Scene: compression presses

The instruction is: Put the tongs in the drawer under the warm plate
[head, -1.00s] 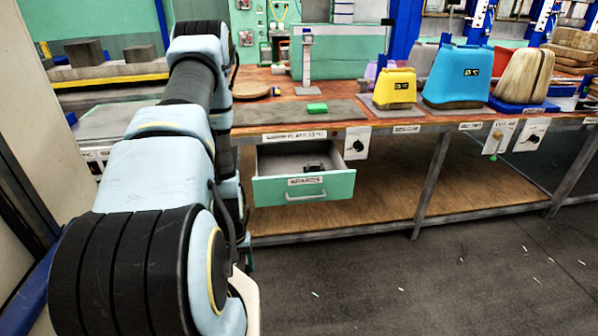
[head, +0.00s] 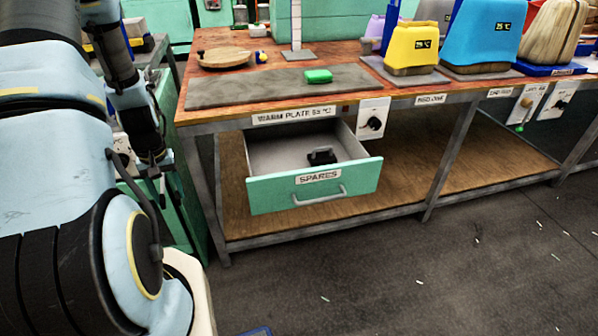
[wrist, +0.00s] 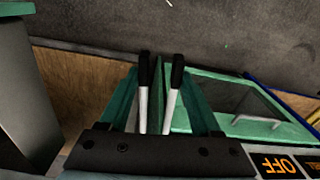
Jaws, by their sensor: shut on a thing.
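The drawer (head: 315,185) under the warm plate (head: 270,85) is pulled open. Its teal front carries a SPARES label and a bar handle, and a small black object (head: 321,156) lies inside. In the head view my arm hangs left of the bench, and the tongs cannot be made out there. The wrist view also shows a teal panel with a handle (wrist: 257,120), right of the tongs.
A green block (head: 318,76) lies on the warm plate. A bench leg (head: 193,185) stands between my arm and the drawer. Floor in front is mostly clear.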

